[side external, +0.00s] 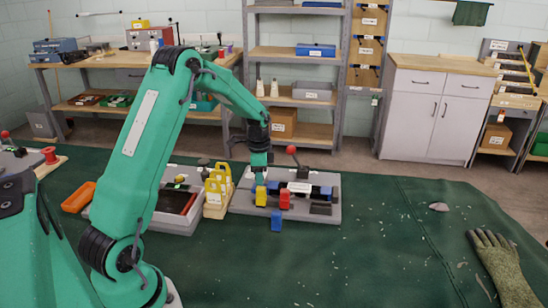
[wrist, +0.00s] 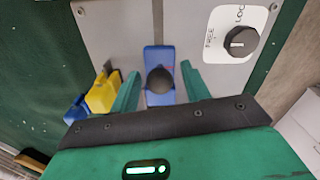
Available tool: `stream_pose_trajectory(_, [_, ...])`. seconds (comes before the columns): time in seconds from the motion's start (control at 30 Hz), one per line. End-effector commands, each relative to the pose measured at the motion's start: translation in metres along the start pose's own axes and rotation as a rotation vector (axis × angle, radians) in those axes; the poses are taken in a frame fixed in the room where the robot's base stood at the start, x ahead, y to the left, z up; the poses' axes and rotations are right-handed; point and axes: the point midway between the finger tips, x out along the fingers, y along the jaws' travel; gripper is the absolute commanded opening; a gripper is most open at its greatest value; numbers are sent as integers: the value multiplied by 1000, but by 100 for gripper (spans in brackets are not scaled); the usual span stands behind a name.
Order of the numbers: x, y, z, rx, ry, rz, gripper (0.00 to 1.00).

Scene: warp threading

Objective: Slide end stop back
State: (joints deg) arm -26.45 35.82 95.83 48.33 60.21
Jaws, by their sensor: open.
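In the wrist view, a blue slide piece (wrist: 152,55) with a round black knob (wrist: 160,80) on it lies on a grey plate; I take it to be the end stop. My gripper (wrist: 160,70) is open, with one green finger on each side of the knob and a gap to both. In the side view, my gripper (side external: 260,178) points down over the left part of the grey fixture (side external: 245,205). The arm and fingers hide the piece under the gripper there.
A black dial (wrist: 240,40) with FREE and LOCK marks sits right of the slide. Yellow (side external: 261,196), red (side external: 285,199) and blue (side external: 276,221) blocks line the fixture's front. A red-ball lever (side external: 291,150) rises behind. A yellow rack (side external: 217,188) stands left.

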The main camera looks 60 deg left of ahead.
Motion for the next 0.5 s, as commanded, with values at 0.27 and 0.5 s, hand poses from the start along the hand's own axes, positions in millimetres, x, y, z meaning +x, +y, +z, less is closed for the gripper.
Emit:
stream_pose_trajectory(0.27, [4,0,0,0,0,0,46])
stream_pose_trajectory(0.5, [4,0,0,0,0,0,17])
